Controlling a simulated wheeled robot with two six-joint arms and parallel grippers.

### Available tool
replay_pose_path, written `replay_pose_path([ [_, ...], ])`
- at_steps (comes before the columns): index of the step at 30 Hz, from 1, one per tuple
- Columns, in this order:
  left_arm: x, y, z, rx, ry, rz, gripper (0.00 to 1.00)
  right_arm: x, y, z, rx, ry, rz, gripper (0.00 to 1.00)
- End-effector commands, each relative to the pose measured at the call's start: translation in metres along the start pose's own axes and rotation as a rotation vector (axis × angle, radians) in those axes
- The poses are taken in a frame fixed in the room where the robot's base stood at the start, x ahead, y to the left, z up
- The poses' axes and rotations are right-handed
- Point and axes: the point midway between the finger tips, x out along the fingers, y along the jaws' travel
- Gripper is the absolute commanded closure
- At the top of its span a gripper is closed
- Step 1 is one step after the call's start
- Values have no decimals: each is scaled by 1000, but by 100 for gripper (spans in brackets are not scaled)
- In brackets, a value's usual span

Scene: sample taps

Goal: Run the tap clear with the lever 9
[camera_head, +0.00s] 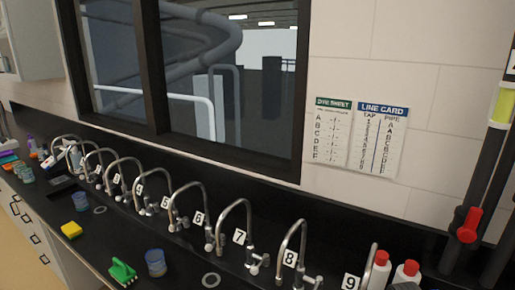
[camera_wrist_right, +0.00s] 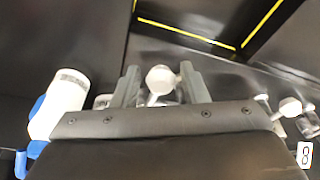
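In the head view a row of numbered curved taps stands along the back of the black counter. The number 9 label (camera_head: 351,282) and the tap with it (camera_head: 368,266) are at the bottom edge, where its lever is cut off. In the right wrist view, my right gripper (camera_wrist_right: 160,82) is open, with a white round knob (camera_wrist_right: 161,78) between its two grey fingers. I cannot tell whether they touch it or which tap it belongs to. My left gripper is not in view.
A white bottle with blue parts (camera_wrist_right: 60,102) is close left of the right gripper. Red-capped bottles (camera_head: 407,274) stand by tap 9. A green brush (camera_head: 122,271), jar (camera_head: 155,263) and yellow sponge (camera_head: 71,230) lie at the counter's front. A line card (camera_head: 378,139) hangs behind.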

Motion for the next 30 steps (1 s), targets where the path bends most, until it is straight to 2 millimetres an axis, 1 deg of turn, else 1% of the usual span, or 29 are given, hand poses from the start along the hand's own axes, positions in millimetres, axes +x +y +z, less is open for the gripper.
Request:
replay_pose_path([
  [9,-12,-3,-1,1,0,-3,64,-2,29,0,2,-1,4,60],
  [17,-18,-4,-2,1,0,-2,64,-1,52,0,1,-1,4,60],
  [21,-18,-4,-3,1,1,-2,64,0,65,0,1,-1,4,60],
  [30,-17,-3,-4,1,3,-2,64,0,64,0,0,-1,1,60],
])
